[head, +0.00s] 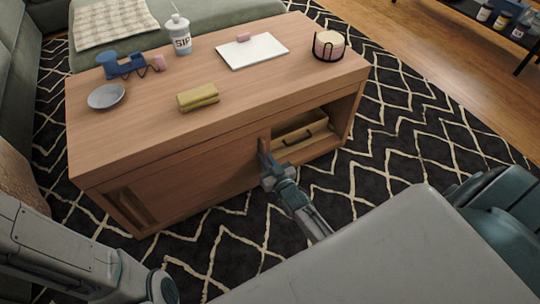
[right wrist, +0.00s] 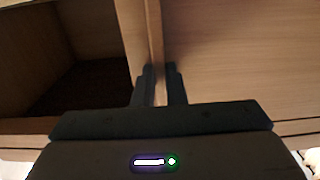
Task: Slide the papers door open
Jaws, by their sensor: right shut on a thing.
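The wooden coffee table (head: 130,113) has a sliding door panel (head: 200,178) across the left and middle of its front. The right part of the front is open. My right gripper (head: 265,158) is at the door's right edge, shut on its upright wooden strip. In the right wrist view, the two dark fingers (right wrist: 159,85) stand on either side of the strip (right wrist: 156,45), with a dark opening to the left and a plain panel to the right. My left gripper is out of view; only part of my left arm shows.
Inside the open part sits a wooden box or drawer (head: 300,132) with a dark handle. Patterned rug (head: 420,130) surrounds the table.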

